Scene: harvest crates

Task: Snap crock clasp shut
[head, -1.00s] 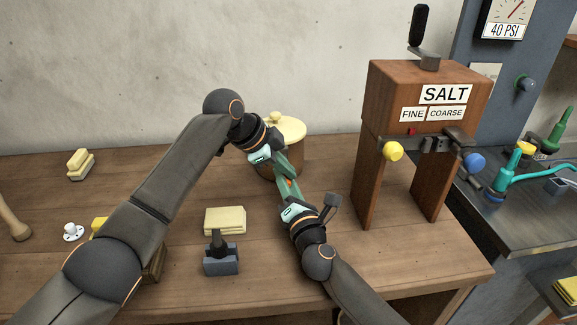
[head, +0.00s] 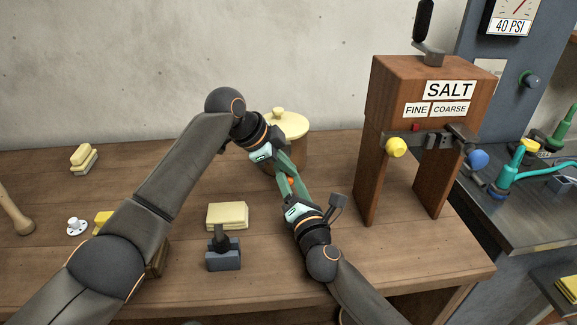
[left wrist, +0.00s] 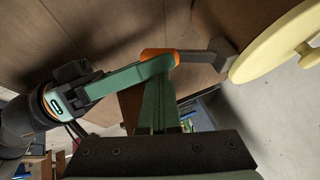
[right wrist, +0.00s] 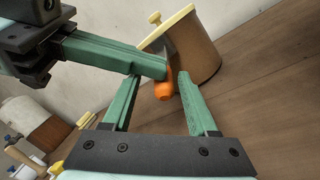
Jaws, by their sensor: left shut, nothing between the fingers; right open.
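The crock (head: 300,152) is brown with a cream lid (head: 292,123) and stands behind my grippers at the back of the table. Its clasp shows in the left wrist view as a dark metal lever (left wrist: 222,58) with an orange end (left wrist: 160,55); the orange end also shows in the right wrist view (right wrist: 165,91). My left gripper (head: 283,163) is shut and empty, its tips close beside the orange end. My right gripper (right wrist: 160,78) is open, its fingers either side of the orange end and the left fingertips. I cannot tell whether anything touches. The clasp's catch is hidden.
A wooden salt box (head: 378,190) on legs stands to the right. Table is clear between the crock and the salt box.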

